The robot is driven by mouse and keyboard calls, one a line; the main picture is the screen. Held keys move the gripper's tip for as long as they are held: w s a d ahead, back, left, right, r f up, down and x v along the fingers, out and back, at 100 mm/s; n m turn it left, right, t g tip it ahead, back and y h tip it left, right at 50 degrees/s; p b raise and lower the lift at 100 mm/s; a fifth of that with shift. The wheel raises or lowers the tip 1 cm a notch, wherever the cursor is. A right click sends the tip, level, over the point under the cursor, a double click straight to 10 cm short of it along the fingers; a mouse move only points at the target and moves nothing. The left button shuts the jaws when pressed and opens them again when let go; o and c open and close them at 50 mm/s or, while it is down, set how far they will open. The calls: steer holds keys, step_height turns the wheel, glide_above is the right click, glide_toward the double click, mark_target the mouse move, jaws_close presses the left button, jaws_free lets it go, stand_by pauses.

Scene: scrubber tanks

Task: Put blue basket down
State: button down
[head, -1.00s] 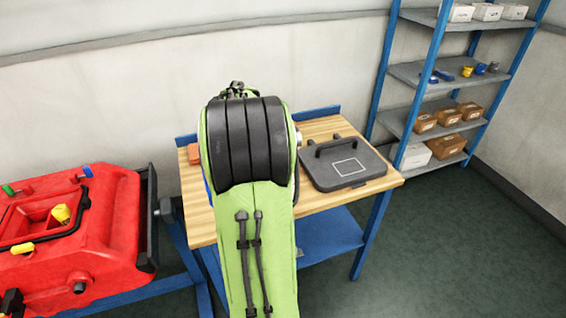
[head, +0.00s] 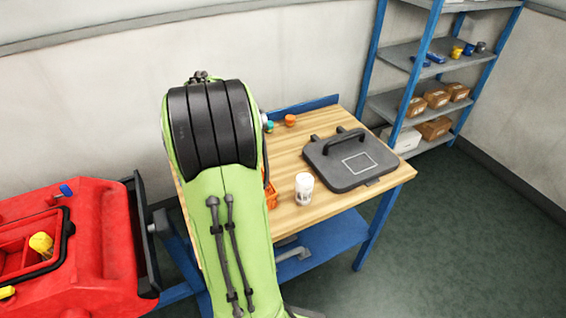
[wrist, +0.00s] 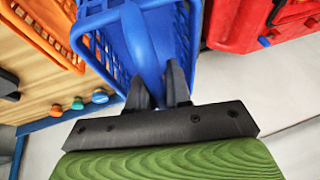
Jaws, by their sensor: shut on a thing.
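The blue basket (wrist: 98,45) fills the upper middle of the wrist view, with open mesh sides. My gripper (wrist: 160,88) is shut on its blue handle strip (wrist: 145,40). The basket lies between the wooden workbench (wrist: 35,95) on the left and the red machine on the right. In the head view my green arm hides the basket and the gripper. I cannot tell whether the basket touches the bench. The workbench top (head: 300,150) shows to the right of my arm.
An orange basket (wrist: 45,30) is beside the blue one, partly hidden in the head view (head: 271,196). A white-lidded jar (head: 304,189) and a grey case (head: 350,165) stand on the bench. Small caps (head: 290,120) sit behind. The red machine (head: 75,240) is at left.

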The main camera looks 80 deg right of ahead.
steer(key=f+b, duration=0.2)
steer(key=f, duration=0.1)
steer(key=f+b, duration=0.1)
steer(key=f, duration=0.1)
steer(key=shift+s+f, duration=0.1)
steer(key=shift+s, duration=0.15)
steer(key=shift+s+a, duration=0.1)
steer(key=shift+s, duration=0.05)
step_height(320, 180, down, 10)
steer(key=b, duration=0.2)
steer(key=shift+b, duration=0.3)
steer(key=c, duration=1.1)
jaws_free()
steer(key=shift+o, duration=0.2)
